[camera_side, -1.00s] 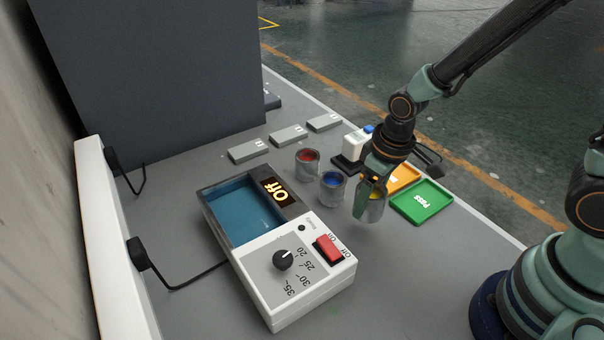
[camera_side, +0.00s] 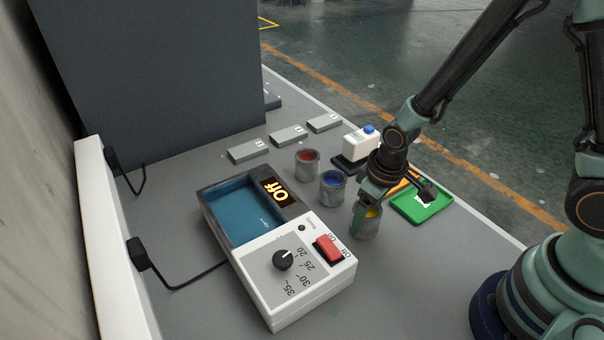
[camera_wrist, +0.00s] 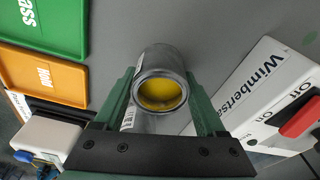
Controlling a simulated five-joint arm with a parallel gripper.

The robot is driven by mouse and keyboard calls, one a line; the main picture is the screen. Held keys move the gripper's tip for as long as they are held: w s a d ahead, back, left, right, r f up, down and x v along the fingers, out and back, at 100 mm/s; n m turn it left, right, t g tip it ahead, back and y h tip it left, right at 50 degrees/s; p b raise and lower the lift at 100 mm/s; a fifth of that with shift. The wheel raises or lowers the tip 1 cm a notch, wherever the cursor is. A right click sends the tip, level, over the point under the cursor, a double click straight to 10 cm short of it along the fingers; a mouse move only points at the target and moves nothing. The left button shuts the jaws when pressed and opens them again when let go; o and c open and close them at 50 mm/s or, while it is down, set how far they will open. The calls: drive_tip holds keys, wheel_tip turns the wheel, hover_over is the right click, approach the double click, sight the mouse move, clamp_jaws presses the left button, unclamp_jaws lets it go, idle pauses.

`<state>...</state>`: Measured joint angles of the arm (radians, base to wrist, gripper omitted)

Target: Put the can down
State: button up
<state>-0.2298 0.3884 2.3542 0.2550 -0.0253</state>
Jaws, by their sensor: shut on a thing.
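The can with yellow paint (camera_side: 366,222) is upright between the fingers of my gripper (camera_side: 367,210), right of the white bath unit. In the wrist view the can (camera_wrist: 160,66) shows its yellow contents, with a green finger on each side of my gripper (camera_wrist: 163,98). My gripper is shut on it. The can is at or very near the table top; I cannot tell whether its base touches. Part of its wall is hidden by a finger.
A red paint can (camera_side: 307,166) and a blue paint can (camera_side: 332,187) stand to the left. The bath unit (camera_side: 290,268) reads Off. Bare table lies in front of the can.

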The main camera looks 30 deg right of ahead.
drive_tip(key=o, duration=1.5)
drive_tip(key=shift+r, duration=0.15)
drive_tip(key=shift+s+d+r+m+t, duration=0.6)
drive_tip(key=shift+d+r, duration=0.65)
drive_tip(key=shift+r, duration=2.65)
drive_tip(key=shift+s+d+r+m+t, duration=0.55)
drive_tip(key=shift+d+r, duration=0.7)
drive_tip(key=shift+r, duration=2.7)
drive_tip(key=shift+s+d+r+m+t, duration=0.35)
drive_tip(key=shift+s+d+r+t, duration=0.65)
drive_tip(key=shift+r, duration=2.9)
drive_tip(key=shift+w+d, duration=0.25)
drive_tip(key=shift+w, duration=0.1)
